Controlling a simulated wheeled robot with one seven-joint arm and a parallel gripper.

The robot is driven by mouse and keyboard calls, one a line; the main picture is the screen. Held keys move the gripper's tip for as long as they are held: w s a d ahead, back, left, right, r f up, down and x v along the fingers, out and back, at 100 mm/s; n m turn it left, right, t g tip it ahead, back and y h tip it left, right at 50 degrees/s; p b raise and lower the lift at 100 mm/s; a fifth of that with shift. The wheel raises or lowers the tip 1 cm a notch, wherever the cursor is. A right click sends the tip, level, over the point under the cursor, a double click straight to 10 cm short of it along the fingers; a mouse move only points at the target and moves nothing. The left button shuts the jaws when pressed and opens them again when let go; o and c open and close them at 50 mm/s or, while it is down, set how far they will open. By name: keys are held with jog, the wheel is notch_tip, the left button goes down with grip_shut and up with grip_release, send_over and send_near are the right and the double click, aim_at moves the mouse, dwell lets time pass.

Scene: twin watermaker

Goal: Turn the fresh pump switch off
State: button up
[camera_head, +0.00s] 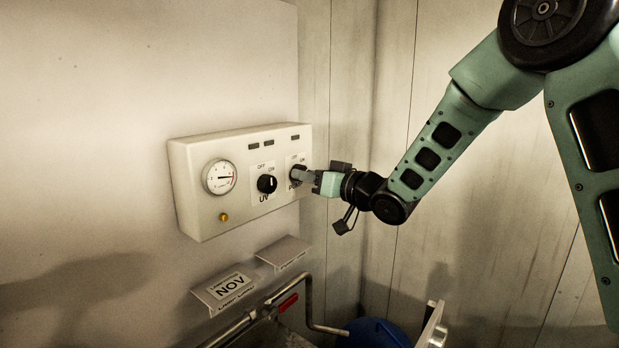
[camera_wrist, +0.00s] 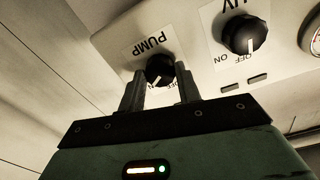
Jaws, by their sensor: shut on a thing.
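The pump switch is a round black knob (camera_wrist: 160,67) on a white plate marked PUMP, at the right end of the white control panel (camera_head: 205,160). In the wrist view, which is upside down, my gripper's two fingers (camera_wrist: 159,88) are closed on either side of the knob. A white pointer line shows on the knob. The fingers partly cover the ON and OFF words, so I cannot tell the exact setting.
The black UV knob (camera_head: 267,184) sits just left of the pump switch. A round gauge (camera_head: 220,177) and a yellow button (camera_head: 223,217) are further left. Below are label plates (camera_head: 228,287), a pipe with a red handle (camera_head: 288,303) and a blue container (camera_head: 374,333).

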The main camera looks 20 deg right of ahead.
jog(key=shift+f+b, duration=0.15)
jog(key=shift+b, duration=0.15)
jog(key=shift+d+n+b, duration=0.1)
jog(key=shift+n+b, duration=5.8)
jog(key=shift+b, duration=2.15)
jog(key=o, duration=1)
jog(key=shift+c, duration=0.2)
